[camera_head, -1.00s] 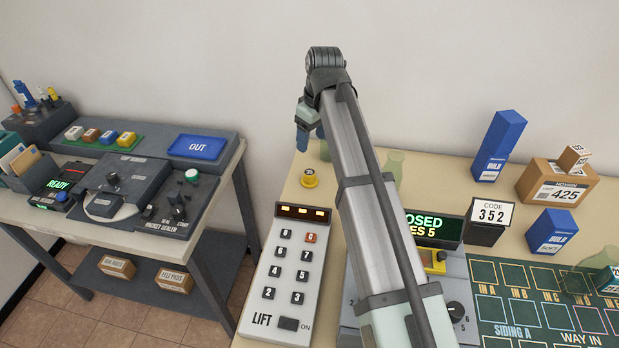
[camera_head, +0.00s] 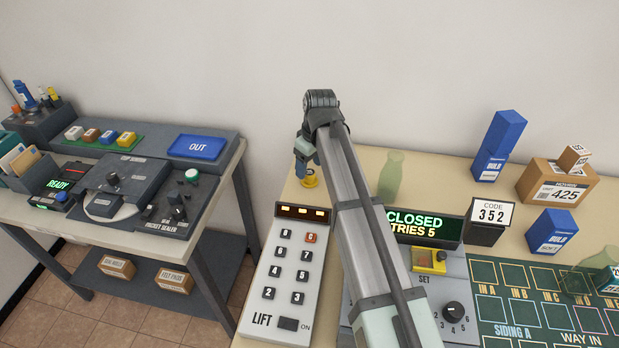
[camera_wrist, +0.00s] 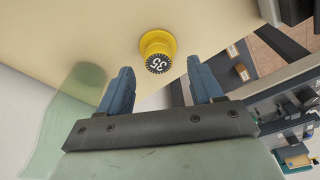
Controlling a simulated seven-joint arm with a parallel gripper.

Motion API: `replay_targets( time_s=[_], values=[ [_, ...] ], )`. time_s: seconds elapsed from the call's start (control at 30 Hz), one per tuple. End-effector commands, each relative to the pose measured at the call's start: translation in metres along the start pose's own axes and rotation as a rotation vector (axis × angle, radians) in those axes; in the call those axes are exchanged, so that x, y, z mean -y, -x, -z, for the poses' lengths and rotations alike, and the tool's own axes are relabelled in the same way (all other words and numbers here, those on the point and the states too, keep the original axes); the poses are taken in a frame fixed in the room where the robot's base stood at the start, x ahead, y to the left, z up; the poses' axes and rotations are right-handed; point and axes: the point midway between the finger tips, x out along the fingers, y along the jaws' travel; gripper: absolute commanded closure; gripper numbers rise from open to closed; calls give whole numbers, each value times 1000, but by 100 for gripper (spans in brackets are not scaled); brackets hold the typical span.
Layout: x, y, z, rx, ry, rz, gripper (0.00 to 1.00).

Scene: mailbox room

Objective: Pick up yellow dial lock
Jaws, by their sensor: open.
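The yellow dial lock (camera_head: 308,179) stands on the cream tabletop (camera_head: 345,170), behind the lift keypad. In the wrist view the yellow dial lock (camera_wrist: 157,50) shows a dark dial marked 35, beyond and between the two blue fingertips. My gripper (camera_wrist: 162,82) is open and empty, with its fingers apart from the lock. In the head view my gripper (camera_head: 304,165) hangs just above the lock, and its fingers partly cover it.
The lift keypad (camera_head: 291,268) lies in front of the lock. A screen reading CLOSED (camera_head: 425,227) and a CODE 352 sign (camera_head: 490,222) are farther right. The table's left edge is close to the lock.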

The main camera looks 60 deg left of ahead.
Motion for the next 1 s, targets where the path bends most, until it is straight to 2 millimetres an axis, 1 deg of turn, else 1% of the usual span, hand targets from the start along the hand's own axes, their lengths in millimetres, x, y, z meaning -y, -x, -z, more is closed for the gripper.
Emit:
replay_targets(
  time_s=[0.1,0.23,0.33,0.5,0.57,1.0],
  values=[
    [-1,-18,-4,1,-1,1,34],
    [-1,-32,-3,1,0,1,34],
    [-1,-37,-3,0,0,0,34],
    [-1,-36,-3,-1,0,0,34],
    [-1,-36,-3,-1,0,0,39],
    [-1,-36,-3,0,0,0,81]
  ],
)
